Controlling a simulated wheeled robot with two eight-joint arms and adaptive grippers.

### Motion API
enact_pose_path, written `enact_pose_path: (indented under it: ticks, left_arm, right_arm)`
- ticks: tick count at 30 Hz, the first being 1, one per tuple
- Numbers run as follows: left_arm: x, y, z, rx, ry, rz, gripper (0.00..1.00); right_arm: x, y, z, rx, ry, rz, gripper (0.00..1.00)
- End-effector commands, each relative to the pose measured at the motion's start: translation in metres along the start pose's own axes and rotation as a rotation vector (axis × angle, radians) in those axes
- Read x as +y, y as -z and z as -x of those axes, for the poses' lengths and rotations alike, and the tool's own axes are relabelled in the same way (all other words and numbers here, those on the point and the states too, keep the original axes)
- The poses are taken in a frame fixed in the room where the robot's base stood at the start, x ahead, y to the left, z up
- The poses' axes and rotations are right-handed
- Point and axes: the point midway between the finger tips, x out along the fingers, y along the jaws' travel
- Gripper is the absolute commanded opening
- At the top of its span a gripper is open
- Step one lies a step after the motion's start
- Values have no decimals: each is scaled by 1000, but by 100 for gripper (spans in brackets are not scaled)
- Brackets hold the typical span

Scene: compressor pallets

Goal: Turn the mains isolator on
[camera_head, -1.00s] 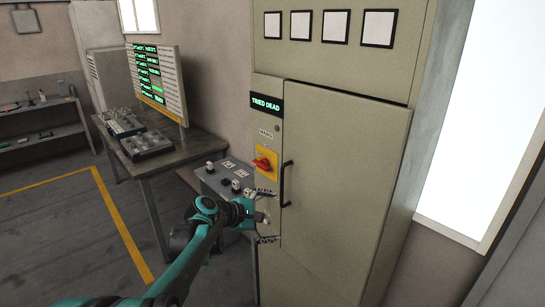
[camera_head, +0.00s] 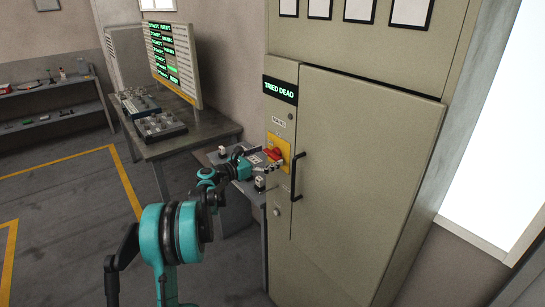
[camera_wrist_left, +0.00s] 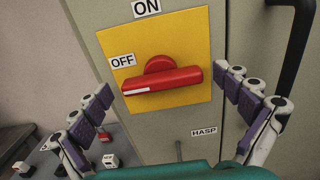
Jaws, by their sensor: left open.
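The mains isolator is a red rotary handle (camera_head: 273,154) on a yellow plate (camera_head: 284,143) on the cabinet front. In the left wrist view the red handle (camera_wrist_left: 162,80) lies nearly level, its white-marked end toward the OFF label (camera_wrist_left: 123,61). The ON label (camera_wrist_left: 146,8) is above it. My left gripper (camera_head: 268,163) is at the handle in the head view. In the left wrist view its open fingers (camera_wrist_left: 166,108) are spread either side of the handle, with nothing held. My right gripper is not in view.
The cabinet's black door handle (camera_head: 297,177) stands just right of the isolator. A HASP label (camera_wrist_left: 204,132) is below the plate. A TRIED DEAD sign (camera_head: 280,90) is above. A bench (camera_head: 205,138) with control boxes and a display board (camera_head: 174,65) stand left.

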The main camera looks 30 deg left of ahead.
Motion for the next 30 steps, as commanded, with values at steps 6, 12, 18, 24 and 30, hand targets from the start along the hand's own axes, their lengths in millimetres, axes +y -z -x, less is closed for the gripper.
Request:
enact_pose_path:
  ticks: [6, 12, 18, 24, 30]
  left_arm:
    - [0, 0, -13, 0, -1, -1, 100]
    - [0, 0, -13, 1, -1, -1, 100]
    - [0, 0, -13, 1, -1, -1, 50]
    - [0, 0, -13, 1, -1, -4, 50]
    - [0, 0, -13, 1, -1, -44, 50]
  right_arm:
    - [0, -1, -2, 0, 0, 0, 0]
    - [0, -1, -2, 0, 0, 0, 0]
    - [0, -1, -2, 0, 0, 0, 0]
    - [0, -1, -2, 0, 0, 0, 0]
    - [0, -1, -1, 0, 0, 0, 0]
